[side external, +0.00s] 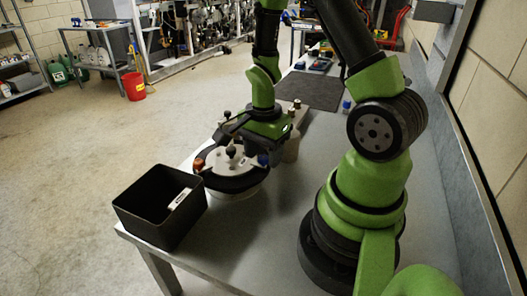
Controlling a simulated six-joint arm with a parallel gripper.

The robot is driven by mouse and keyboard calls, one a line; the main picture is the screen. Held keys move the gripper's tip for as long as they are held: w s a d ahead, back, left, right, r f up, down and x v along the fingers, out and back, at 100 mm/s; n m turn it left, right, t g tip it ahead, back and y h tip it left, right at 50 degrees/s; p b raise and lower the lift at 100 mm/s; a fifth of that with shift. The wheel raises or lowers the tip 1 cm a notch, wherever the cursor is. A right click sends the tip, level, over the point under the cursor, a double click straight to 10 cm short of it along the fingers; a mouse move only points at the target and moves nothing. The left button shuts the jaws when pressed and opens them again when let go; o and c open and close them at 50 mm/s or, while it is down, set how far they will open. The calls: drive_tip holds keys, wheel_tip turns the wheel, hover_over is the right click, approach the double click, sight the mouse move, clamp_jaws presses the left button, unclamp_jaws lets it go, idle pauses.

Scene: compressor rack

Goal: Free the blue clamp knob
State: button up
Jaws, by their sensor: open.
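The blue clamp knob (263,160) sits at the right edge of a round fixture with a pale top (226,166) and a dark rim. An orange-red knob (198,164) is at the fixture's left edge, and a dark knob (231,151) stands near its middle. My gripper (240,138) hangs over the back of the fixture, just behind and above the blue knob. It is open. Its fingers are small and dark against the fixture, so I cannot tell whether they touch anything. The wrist hides part of the fixture's back.
A small blue-capped item (346,106) and a dark mat (309,90) lie further back. The table front (245,245) is clear.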

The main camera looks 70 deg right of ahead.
drive_tip(key=c, duration=0.9)
drive_tip(key=shift+c, duration=0.2)
drive_tip(key=shift+n, duration=0.3)
drive_tip(key=n, duration=0.3)
drive_tip(key=shift+n, duration=0.4)
drive_tip(key=n, duration=0.4)
drive_tip(key=shift+n, duration=0.3)
drive_tip(key=n, duration=0.4)
drive_tip(key=shift+n, duration=2.4)
